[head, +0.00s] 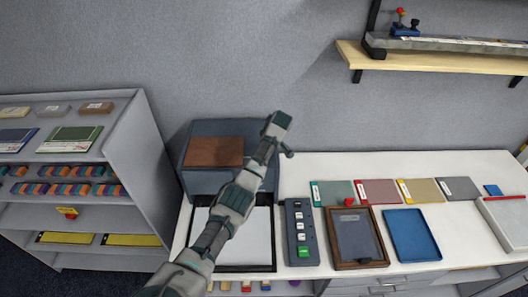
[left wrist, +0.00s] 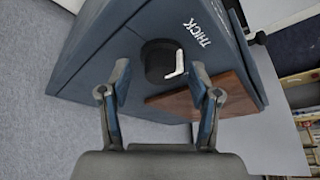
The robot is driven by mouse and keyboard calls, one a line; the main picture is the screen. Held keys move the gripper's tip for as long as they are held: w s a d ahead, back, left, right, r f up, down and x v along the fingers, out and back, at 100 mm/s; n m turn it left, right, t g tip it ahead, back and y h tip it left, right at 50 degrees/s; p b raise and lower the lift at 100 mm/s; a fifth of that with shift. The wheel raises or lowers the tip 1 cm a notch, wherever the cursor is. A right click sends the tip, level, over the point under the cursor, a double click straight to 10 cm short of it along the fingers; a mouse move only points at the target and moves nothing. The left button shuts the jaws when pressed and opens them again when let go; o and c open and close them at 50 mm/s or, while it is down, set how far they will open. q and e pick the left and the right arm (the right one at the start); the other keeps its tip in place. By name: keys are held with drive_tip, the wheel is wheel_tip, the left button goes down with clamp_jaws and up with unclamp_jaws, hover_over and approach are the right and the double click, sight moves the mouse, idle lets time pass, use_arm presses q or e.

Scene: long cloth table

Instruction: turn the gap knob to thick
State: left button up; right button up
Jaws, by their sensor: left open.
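The gap knob (left wrist: 157,62) is round and black with a bent white mark on its right side, set on a dark blue machine face in the left wrist view. The white word THICK (left wrist: 197,32) is printed up and right of it. My left gripper (left wrist: 160,76) is open, its two fingers on either side of the knob; I cannot tell whether they touch it. In the head view the blue machine (head: 225,127) stands at the table's back left, my left gripper (head: 277,126) at its right side, and the knob is hidden. My right gripper is not in view.
A brown panel (head: 214,152) lies on the machine. A button strip (head: 301,219), wooden frame (head: 371,262), blue tray (head: 412,235) and several coloured pads lie to the right. A grey shelf unit (head: 135,150) stands left; a wall shelf (head: 440,63) hangs upper right.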

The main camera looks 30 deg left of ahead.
use_arm(q)
drive_tip(key=w+v, duration=0.1)
drive_tip(key=v, duration=1)
drive_tip(key=shift+s+d+r, duration=0.2)
drive_tip(key=shift+s+r, duration=0.15)
drive_tip(key=shift+s, duration=0.1)
drive_tip(key=shift+f, duration=0.1)
